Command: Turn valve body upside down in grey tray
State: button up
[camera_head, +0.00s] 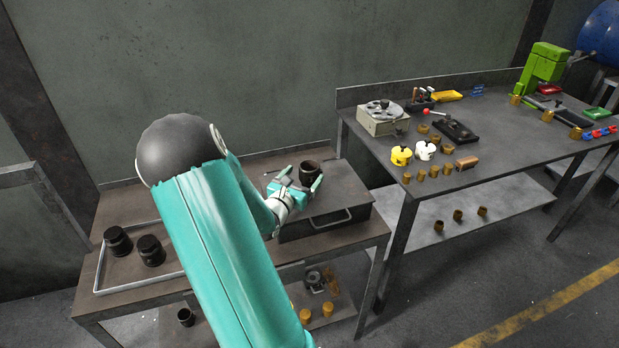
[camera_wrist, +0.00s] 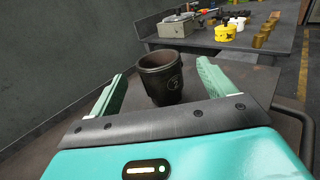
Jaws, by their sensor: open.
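A dark cup-like valve body (camera_head: 309,172) stands upright on a low drawer box (camera_head: 325,208), its open brownish rim facing up. In the wrist view the same dark body (camera_wrist: 162,82) shows a round mark on its side. My gripper (camera_head: 302,178) is open, with one finger on each side of it. The wrist view shows a gap between the body and each finger of my gripper (camera_wrist: 162,76). The grey tray (camera_head: 140,283) lies at the left of the bench. Two similar dark bodies, one (camera_head: 118,242) and another (camera_head: 151,250), stand in it; my arm hides its right part.
The drawer box has a handle (camera_head: 331,217) at its front. A second table (camera_head: 480,150) at the right holds brass parts, a grey device (camera_head: 381,118) and yellow and white pieces. A wall rises behind the bench. More parts sit on the lower shelf.

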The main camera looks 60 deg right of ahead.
jog(key=d, duration=0.5)
jog(key=shift+w+d, duration=0.1)
jog(key=shift+d, duration=0.05)
jog(key=c, duration=1.3)
jog(key=shift+c, duration=0.2)
